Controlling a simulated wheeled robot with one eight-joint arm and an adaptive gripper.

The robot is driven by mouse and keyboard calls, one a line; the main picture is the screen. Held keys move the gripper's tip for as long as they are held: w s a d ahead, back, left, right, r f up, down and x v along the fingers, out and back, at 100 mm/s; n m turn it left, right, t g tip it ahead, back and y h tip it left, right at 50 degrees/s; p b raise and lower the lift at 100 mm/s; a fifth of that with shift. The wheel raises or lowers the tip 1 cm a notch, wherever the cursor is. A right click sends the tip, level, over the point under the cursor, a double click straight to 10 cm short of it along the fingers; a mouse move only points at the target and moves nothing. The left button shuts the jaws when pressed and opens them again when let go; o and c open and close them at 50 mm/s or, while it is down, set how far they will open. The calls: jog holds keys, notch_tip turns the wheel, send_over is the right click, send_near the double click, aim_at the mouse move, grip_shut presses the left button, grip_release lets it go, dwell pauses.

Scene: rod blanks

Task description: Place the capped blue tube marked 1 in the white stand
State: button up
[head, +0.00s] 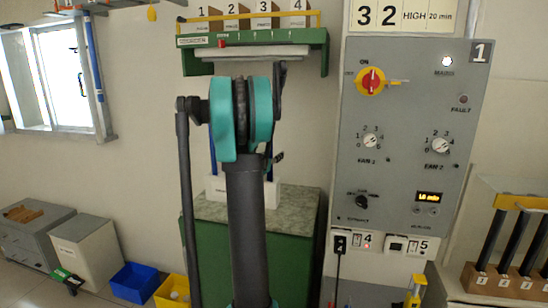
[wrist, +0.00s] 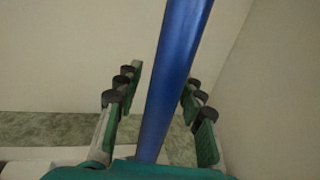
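In the wrist view a long blue tube (wrist: 178,75) runs up between the two fingers of my gripper (wrist: 160,100). The fingers stand apart, with a clear gap between the tube and the left finger; the tube partly covers the right finger. No number or cap shows on it. In the head view my arm hides the gripper. The white stand (head: 273,194) is on the green cabinet, partly behind my arm. Thin blue upright lengths show left (head: 212,155) and right (head: 268,157) of my arm above it; I cannot tell which is marked 1.
The green cabinet (head: 300,212) has a mottled top. A green wall rack (head: 317,42) with numbered cards hangs above. A grey control panel (head: 405,200) is at right, beside a wooden block (head: 500,285) with dark rods. Blue (head: 135,283) and yellow bins (head: 172,290) sit on the floor at left.

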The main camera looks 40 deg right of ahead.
jog(key=v, duration=1.2)
jog(key=s+a+f+m+g+y, duration=0.1)
jog(key=s+a+f+m+y, duration=0.4)
jog(key=a, duration=0.6)
jog(key=s+a+f+m+g+y, duration=0.1)
jog(key=s+a+f+m+y, duration=0.4)
jog(key=s+a+f+m, duration=0.5)
jog(key=s+a+f+m+g+y, duration=0.2)
jog(key=s+a+f+m+y, duration=0.3)
jog(key=s+a+f+m, duration=0.3)
jog(key=a+f, duration=0.2)
jog(key=a, duration=0.2)
jog(key=shift+a+m+y, duration=0.15)
jog(key=shift+m+y, duration=0.15)
jog(key=shift+y, duration=0.1)
jog(key=shift+f, duration=0.1)
